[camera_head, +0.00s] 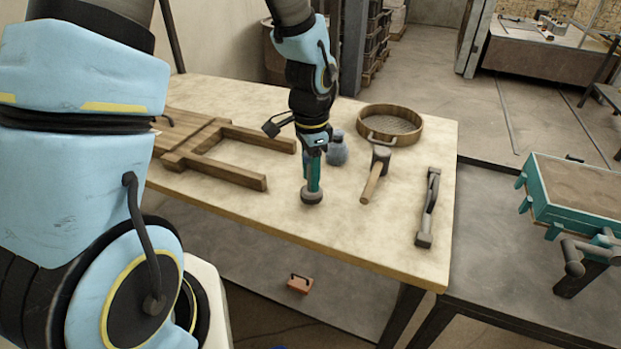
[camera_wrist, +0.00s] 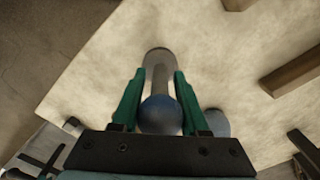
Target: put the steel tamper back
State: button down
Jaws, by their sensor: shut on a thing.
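The steel tamper (camera_head: 312,196) stands roughly upright under my gripper (camera_head: 313,172), over the front middle of the wooden table (camera_head: 360,235). In the wrist view, my gripper (camera_wrist: 157,97) has its green fingers on either side of the tamper (camera_wrist: 158,62), shut on it. A rounded blue-grey knob shows between the fingers, with the steel end beyond. The tamper's foot is at or just above the tabletop; I cannot tell if it touches. The fingers hide part of its shaft in the head view.
A blue-grey object (camera_head: 338,152) stands close behind my gripper. A mallet (camera_head: 375,175), a round sieve (camera_head: 392,124) and a dark-handled tool (camera_head: 428,207) lie to the right. A wooden frame (camera_head: 215,150) lies left. A teal sand box (camera_head: 560,205) stands right of the table.

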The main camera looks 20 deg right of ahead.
jog(key=shift+f, duration=0.8)
jog(key=shift+f, duration=0.15)
jog(key=shift+c, duration=2.1)
grip_release()
notch_tip(320, 180, up, 12)
jog(key=shift+r+b, duration=0.15)
jog(key=shift+b, duration=0.25)
jog(key=w+a+f+n+t, duration=0.1)
jog(key=a+n, duration=1.5)
jog(key=a, duration=0.9)
jog(key=shift+a+n+t, duration=0.2)
jog(key=shift+n+t, duration=0.1)
